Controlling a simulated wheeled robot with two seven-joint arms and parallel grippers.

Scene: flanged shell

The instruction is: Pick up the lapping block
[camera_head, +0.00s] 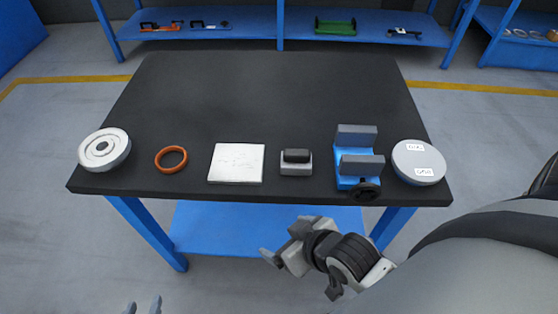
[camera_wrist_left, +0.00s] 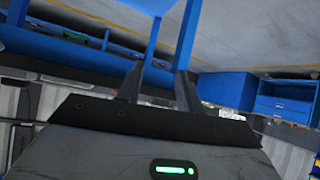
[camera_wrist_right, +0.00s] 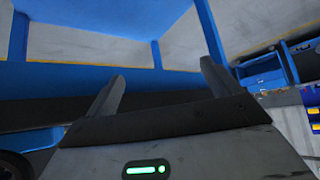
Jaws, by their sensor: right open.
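A small light grey block with a dark rounded top (camera_head: 296,161), which looks like the lapping block, sits near the front edge of the black table (camera_head: 270,95). It stands between a white sheet and a blue vise. My right gripper (camera_head: 284,240) is open and empty, in front of the table and below its top, apart from the block. Its spread fingers show in the right wrist view (camera_wrist_right: 163,80). My left gripper (camera_head: 143,305) shows only its fingertips at the bottom edge, far from the block. Its fingers are apart and empty in the left wrist view (camera_wrist_left: 157,82).
Along the front of the table are a grey-white flanged disc (camera_head: 104,150), an orange ring (camera_head: 171,158), the white sheet (camera_head: 236,163), the blue vise (camera_head: 357,165) and a labelled round part (camera_head: 418,162). The table's back half is clear. A blue shelf (camera_head: 250,27) stands behind.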

